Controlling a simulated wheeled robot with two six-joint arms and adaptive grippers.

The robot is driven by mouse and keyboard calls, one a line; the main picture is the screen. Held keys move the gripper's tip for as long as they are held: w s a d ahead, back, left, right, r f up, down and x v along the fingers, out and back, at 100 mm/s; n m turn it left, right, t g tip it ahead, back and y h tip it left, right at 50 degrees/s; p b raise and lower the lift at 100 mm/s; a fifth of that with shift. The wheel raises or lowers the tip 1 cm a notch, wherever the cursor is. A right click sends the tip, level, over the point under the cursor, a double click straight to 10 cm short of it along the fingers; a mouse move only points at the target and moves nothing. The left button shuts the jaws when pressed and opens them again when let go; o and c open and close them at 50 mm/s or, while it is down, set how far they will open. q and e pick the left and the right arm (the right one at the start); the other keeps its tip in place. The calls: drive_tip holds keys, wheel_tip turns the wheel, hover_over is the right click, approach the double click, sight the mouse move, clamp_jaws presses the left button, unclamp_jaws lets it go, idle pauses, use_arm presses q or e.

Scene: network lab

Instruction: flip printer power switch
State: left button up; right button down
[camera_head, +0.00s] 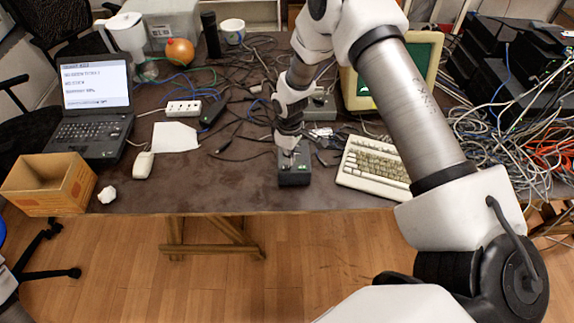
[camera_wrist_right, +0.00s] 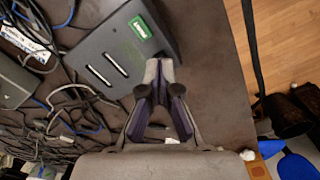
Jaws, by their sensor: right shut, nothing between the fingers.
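A dark grey box (camera_head: 293,178) stands near the table's front edge in the head view. In the right wrist view the box (camera_wrist_right: 105,45) shows two pale slots and a small lit green patch (camera_wrist_right: 140,27); I cannot tell whether that patch is a switch or a label. My right gripper (camera_head: 289,150) reaches down over this box. In the wrist view its fingertips (camera_wrist_right: 158,66) are together and empty, at the box's edge close to the green patch. I cannot tell whether they touch it. My left gripper is not in view.
A keyboard (camera_head: 374,167) and a monitor (camera_head: 405,75) are right of the box. A laptop (camera_head: 93,95), cardboard box (camera_head: 48,183) and white mouse (camera_head: 143,165) are at left. Tangled cables (camera_head: 500,135) cover the right side. The tabletop left of the grey box is mostly clear.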

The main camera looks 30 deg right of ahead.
sight(289, 167)
drive_tip(key=shift+f+b, duration=0.9)
drive_tip(key=shift+f, duration=0.4)
idle(0.9)
wheel_tip(289, 167, up, 7)
drive_tip(key=p, duration=0.5)
drive_tip(key=shift+p, duration=0.35)
drive_tip(key=shift+f, duration=0.15)
